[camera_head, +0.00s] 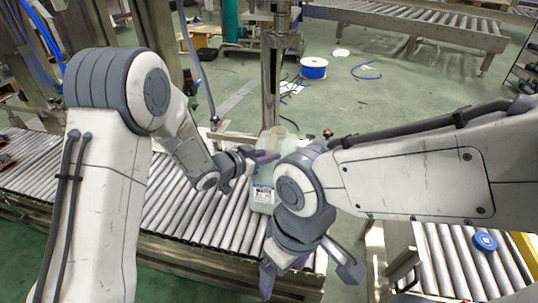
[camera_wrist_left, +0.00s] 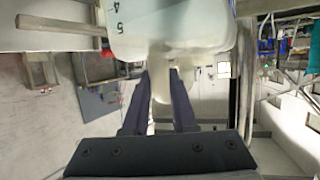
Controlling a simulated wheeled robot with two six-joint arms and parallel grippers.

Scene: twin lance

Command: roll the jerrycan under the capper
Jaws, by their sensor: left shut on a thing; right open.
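The jerrycan (camera_head: 262,196) is pale and translucent with a label. It stands upright on the roller conveyor (camera_head: 185,215), partly hidden by my arms. In the left wrist view the jerrycan (camera_wrist_left: 170,35) fills the upper middle and shows printed numbers. My left gripper (camera_head: 262,157) is shut on its upper part; its fingers (camera_wrist_left: 160,95) close around a pale piece, apparently the handle. My right gripper (camera_head: 308,272) is open and empty, pointing down in front of the conveyor's near edge. A vertical metal post (camera_head: 270,85), perhaps the capper's, rises just behind the jerrycan.
A blue round cap (camera_head: 484,241) lies on a second roller conveyor (camera_head: 450,262) at the lower right. A blue-and-white spool (camera_head: 314,68) stands on the green floor behind. Another conveyor (camera_head: 400,20) runs across the back. Rollers left of the jerrycan are mostly clear.

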